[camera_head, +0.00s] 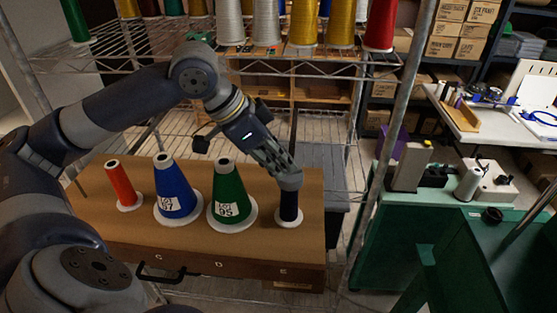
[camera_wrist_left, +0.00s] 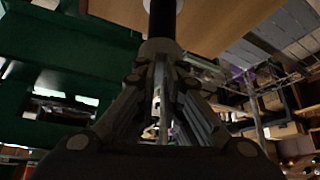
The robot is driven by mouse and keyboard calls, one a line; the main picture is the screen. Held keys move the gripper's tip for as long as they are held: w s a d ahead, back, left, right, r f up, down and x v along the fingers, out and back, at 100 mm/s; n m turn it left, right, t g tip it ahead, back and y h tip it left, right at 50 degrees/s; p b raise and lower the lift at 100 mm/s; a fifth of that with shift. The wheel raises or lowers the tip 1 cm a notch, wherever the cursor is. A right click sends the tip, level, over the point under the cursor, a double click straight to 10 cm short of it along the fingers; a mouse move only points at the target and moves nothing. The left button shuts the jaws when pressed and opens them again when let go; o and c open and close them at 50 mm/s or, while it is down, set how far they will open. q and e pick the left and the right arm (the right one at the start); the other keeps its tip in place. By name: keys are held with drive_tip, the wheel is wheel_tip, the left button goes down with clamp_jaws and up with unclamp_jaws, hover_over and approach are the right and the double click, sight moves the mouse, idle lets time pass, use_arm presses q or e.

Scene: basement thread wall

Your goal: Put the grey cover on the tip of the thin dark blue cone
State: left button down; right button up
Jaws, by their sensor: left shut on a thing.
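The thin dark blue cone (camera_head: 289,207) stands upright on a white base at the right end of the wooden box top. The grey cover (camera_head: 290,182) is at the cone's upper end, in line with it and hiding its tip. My left gripper (camera_head: 284,170) is shut on the cover from above and behind. In the left wrist view the cover (camera_wrist_left: 158,47) sits at the fingertips, against the dark blue cone (camera_wrist_left: 162,20). I cannot tell how far the cover sits down over the tip. My right gripper is not in view.
A green cone (camera_head: 229,192), a wider blue cone (camera_head: 173,187) and a red cone (camera_head: 121,183) stand left on the wooden box (camera_head: 215,250). A wire rack (camera_head: 330,70) with several spools stands behind. Green equipment (camera_head: 400,220) is to the right.

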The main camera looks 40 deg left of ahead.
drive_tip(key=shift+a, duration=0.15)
use_arm(q)
drive_tip(key=c, duration=1.6)
unclamp_jaws()
drive_tip(key=shift+c, duration=0.2)
drive_tip(key=shift+a, duration=0.1)
drive_tip(key=v, duration=1.2)
drive_tip(key=shift+f, duration=0.1)
